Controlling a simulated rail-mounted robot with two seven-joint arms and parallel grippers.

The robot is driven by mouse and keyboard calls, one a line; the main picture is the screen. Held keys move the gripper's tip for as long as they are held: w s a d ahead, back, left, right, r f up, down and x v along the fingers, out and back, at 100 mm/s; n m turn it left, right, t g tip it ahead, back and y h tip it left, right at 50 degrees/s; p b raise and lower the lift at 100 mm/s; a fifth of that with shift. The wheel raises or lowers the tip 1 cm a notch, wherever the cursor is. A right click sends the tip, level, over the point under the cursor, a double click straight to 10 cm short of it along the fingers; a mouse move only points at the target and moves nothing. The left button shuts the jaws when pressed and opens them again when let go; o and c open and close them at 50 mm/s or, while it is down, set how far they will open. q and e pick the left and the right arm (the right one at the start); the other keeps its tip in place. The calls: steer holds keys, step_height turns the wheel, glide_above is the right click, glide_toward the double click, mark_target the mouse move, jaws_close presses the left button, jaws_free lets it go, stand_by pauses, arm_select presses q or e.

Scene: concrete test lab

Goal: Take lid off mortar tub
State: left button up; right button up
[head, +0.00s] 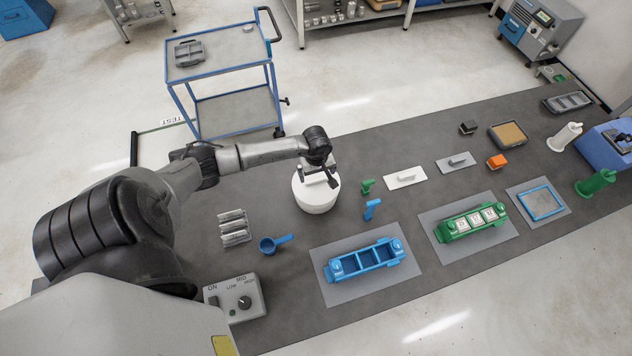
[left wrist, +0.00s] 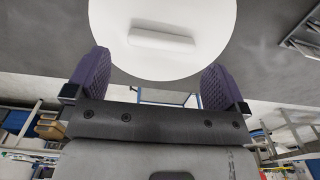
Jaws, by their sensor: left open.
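The white round mortar tub (head: 317,203) stands on the dark bench mat near the middle of the head view. Its white lid (left wrist: 165,62) shows in the left wrist view as a flat disc with a raised bar handle (left wrist: 162,42). My left gripper (head: 321,178) is over the tub's top and partly hides the lid in the head view. In the left wrist view its two purple-padded fingers (left wrist: 156,78) are spread apart with nothing between them, and the handle lies beyond the fingertips. My right gripper is in neither view.
A blue scoop (head: 275,243) and grey metal pieces (head: 234,228) lie left of the tub. Small green (head: 367,186) and blue (head: 372,208) tools stand close on its right. A blue mould (head: 365,260) is in front. A blue trolley (head: 215,72) stands behind.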

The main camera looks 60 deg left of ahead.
mark_target(316, 179)
arm_select(q)
steer(key=shift+s+f+p, duration=0.1)
steer(key=shift+f+p, duration=0.3)
steer(key=shift+f, duration=1.7)
steer(key=c, duration=0.8)
steer(key=shift+o, duration=0.2)
steer(key=shift+r, duration=0.15)
